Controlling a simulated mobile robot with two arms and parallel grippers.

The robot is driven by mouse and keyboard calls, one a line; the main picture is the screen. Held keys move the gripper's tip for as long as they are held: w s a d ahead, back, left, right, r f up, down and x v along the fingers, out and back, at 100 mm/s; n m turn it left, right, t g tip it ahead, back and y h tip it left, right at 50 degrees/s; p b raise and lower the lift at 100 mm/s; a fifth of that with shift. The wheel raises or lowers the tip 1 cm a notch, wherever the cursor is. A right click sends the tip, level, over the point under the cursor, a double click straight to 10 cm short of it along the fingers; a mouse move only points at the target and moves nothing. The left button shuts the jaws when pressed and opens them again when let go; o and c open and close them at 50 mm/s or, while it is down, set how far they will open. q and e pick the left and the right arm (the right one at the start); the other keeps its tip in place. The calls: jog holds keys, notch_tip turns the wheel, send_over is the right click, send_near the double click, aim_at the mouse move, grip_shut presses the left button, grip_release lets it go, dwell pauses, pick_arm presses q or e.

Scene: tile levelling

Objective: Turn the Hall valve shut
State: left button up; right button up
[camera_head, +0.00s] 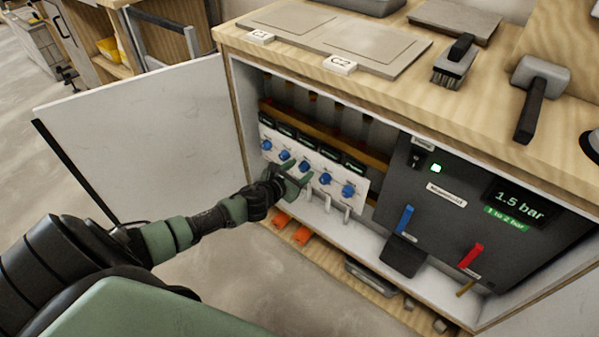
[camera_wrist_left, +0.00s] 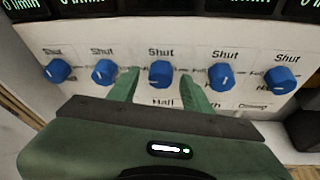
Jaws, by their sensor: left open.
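A row of several blue valve knobs is on a white panel inside the open cabinet. The middle knob (camera_wrist_left: 161,74) has "Shut" printed above it and a partly covered label reading "Hall" (camera_wrist_left: 163,101) below; it also shows in the head view (camera_head: 305,166). My left gripper (camera_wrist_left: 160,88) is open, with one green finger on each side of this knob; I cannot tell whether they touch it. It also shows in front of the panel in the head view (camera_head: 294,175). My right gripper is not in view.
Neighbouring knobs (camera_wrist_left: 104,72) (camera_wrist_left: 222,76) sit close on both sides. A dark control box (camera_head: 450,205) reading 1.5 bar, with a blue lever (camera_head: 405,219) and a red lever (camera_head: 470,255), is at the right.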

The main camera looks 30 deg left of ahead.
pick_arm(q)
jog(key=shift+w, duration=0.15)
grip_shut()
